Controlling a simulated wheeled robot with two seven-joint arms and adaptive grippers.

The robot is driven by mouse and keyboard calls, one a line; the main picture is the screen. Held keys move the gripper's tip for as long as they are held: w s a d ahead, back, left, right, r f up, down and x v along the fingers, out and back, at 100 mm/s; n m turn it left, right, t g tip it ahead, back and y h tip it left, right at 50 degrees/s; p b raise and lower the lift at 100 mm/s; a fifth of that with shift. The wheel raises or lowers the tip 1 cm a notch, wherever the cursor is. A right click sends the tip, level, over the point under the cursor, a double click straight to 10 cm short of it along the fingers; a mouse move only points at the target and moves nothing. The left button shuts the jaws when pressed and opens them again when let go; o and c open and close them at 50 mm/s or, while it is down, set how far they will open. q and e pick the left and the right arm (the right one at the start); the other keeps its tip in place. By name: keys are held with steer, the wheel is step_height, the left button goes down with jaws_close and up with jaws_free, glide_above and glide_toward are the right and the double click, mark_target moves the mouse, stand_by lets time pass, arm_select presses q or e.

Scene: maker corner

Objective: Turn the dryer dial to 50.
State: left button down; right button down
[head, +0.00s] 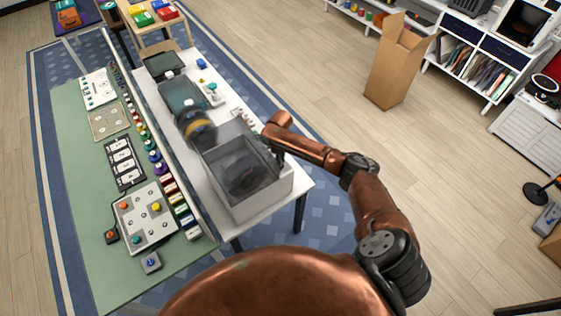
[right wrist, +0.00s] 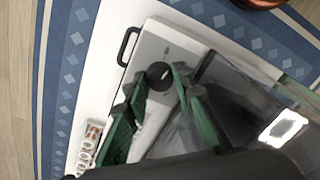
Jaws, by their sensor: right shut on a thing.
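The dryer (head: 280,188) is a grey box with a see-through lid at the near end of the white table in the head view. A dark round shape shows inside. In the right wrist view, its light grey panel (right wrist: 165,45) carries a round black dial (right wrist: 159,75). My right gripper (right wrist: 160,79) has its green fingers on either side of the dial, closed on it. In the head view my right gripper (head: 275,148) is at the dryer's right side and the dial is hidden. The dial's setting cannot be read. My left gripper is not in view.
A blurred yellow and black spool shape (head: 198,130) is beyond the dryer. A green work surface (head: 72,185) with panels and several coloured parts lies to the left.

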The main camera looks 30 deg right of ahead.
steer(key=c, duration=1.6)
jaws_free()
step_height(320, 180, up, 12)
steer(key=shift+r, duration=0.1)
